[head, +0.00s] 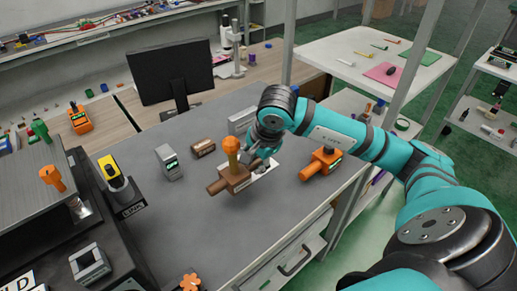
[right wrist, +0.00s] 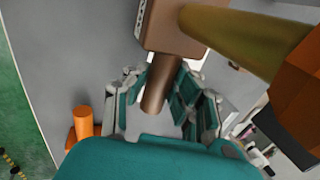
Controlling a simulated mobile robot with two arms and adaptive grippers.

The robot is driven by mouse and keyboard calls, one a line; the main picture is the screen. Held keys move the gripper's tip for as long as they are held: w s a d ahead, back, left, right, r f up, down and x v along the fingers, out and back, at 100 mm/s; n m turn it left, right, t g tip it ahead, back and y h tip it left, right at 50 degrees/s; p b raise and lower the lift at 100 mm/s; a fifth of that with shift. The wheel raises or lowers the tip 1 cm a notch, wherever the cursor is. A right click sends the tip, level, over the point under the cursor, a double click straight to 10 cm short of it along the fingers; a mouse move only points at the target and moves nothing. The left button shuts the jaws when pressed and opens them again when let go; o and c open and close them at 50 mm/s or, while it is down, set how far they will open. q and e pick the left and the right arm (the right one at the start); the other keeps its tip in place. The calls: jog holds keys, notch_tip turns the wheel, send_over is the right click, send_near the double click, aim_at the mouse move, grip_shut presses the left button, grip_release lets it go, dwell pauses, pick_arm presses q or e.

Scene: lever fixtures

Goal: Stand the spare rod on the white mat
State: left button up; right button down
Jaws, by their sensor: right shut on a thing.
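My right gripper (head: 254,163) is closed around a short brown rod (right wrist: 156,92), which shows between its fingers in the right wrist view (right wrist: 163,88). This rod joins or meets a brown block (head: 238,181) with an upright orange-topped lever (head: 231,148); I cannot tell whether it is a separate piece. Another brown cylinder (head: 216,187) sticks out of the block's left side. A white patch, likely the white mat (head: 266,168), lies on the grey table just right of the block, partly hidden by the gripper. My left gripper is not in view.
An orange lever fixture (head: 322,163) stands right of my gripper. A grey box (head: 172,165), a small brown box (head: 203,147) and a pale box (head: 241,121) stand behind and left. The table's front middle is clear.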

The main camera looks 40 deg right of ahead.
jog(key=w+d, duration=0.2)
jog(key=w+d+p, duration=0.1)
jog(key=w+d, duration=0.1)
jog(key=w+d+p, duration=0.1)
jog(key=w+d, duration=0.1)
jog(key=shift+w+d+f, duration=0.25)
jog(key=shift+d+f, duration=0.1)
jog(key=shift+f, duration=0.05)
jog(key=shift+w+d, duration=0.15)
notch_tip(320, 180, down, 3)
jog(key=shift+r+p, duration=0.1)
jog(key=shift+p, duration=0.5)
jog(key=shift+f, duration=0.35)
jog(key=shift+f, duration=0.1)
jog(key=shift+f, duration=0.15)
jog(key=c, duration=1.1)
grip_release()
